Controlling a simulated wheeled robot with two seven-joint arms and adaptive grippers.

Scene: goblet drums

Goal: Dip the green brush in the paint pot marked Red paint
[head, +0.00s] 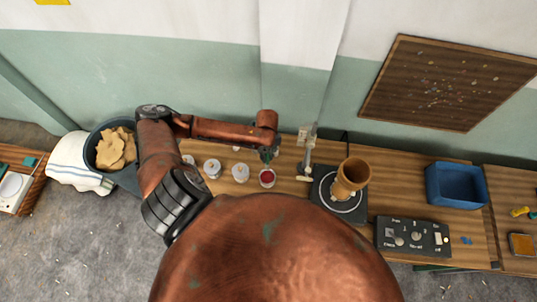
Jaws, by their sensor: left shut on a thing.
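The paint pot with red paint in it (267,178) stands on the wooden workbench, at the right end of a row of small pots. Its label is too small to read. My left gripper (268,150) points down just above and behind this pot, and is shut on the green brush. The brush is tiny here and mostly hidden by the gripper, so I cannot tell whether its tip touches the paint. My right gripper is out of view.
Other pots (212,168) stand left of the red one. To the right are a turntable with an orange-brown goblet drum (350,177), a black control box (411,236) and a blue bin (456,185). A dark tub of tan pieces (114,150) stands at left.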

